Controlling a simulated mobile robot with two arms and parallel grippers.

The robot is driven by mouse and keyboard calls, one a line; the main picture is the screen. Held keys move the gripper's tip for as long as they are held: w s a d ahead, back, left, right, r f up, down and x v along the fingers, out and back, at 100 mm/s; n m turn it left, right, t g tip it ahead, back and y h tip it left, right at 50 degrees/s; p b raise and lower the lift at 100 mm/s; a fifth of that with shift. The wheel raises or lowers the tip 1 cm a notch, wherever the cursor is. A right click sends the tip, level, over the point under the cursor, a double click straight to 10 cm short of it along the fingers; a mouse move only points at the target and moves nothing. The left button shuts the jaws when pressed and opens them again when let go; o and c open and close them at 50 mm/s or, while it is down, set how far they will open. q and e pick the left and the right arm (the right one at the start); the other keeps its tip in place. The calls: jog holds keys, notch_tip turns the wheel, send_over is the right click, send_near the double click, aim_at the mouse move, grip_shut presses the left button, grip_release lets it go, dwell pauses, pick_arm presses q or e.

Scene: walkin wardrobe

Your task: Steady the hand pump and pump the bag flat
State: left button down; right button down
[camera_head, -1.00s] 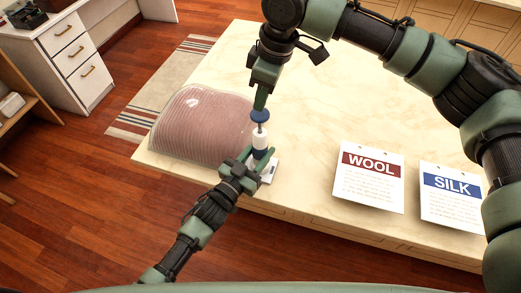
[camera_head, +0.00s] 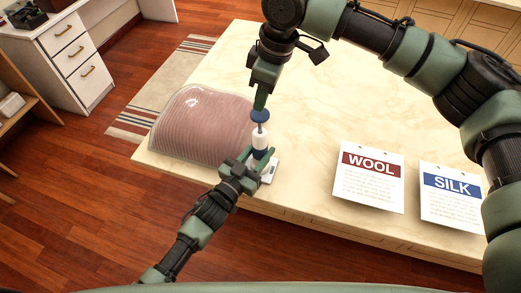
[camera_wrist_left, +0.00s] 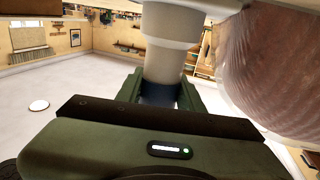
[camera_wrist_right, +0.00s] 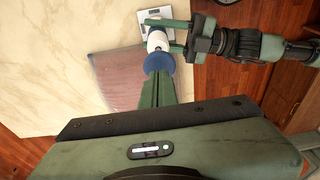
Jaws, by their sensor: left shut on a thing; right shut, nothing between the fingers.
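The hand pump (camera_head: 258,139) stands upright near the table's front edge, with a white barrel, dark blue lower part and blue round handle (camera_head: 260,116) on a metal rod. My left gripper (camera_head: 257,158) is shut around its lower part; the pump also fills the middle of the left wrist view (camera_wrist_left: 165,60). My right gripper (camera_head: 261,104) is shut and empty, its tip at the top of the handle; the right wrist view shows the handle (camera_wrist_right: 159,62) just past the fingers. The clear bag (camera_head: 200,125) of folded pinkish cloth lies left of the pump, still domed.
A WOOL card (camera_head: 369,177) and a SILK card (camera_head: 451,197) lie on the pale table (camera_head: 330,80) to the right. A white drawer unit (camera_head: 75,55) and a striped rug (camera_head: 170,85) are at the left. The table's middle is clear.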

aim_at(262, 113)
jog(key=shift+f, duration=0.1)
jog(key=shift+f, duration=2.65)
jog(key=shift+r, duration=2.7)
jog(key=shift+f, duration=0.1)
dwell(1.1)
dwell(0.4)
dwell(1.7)
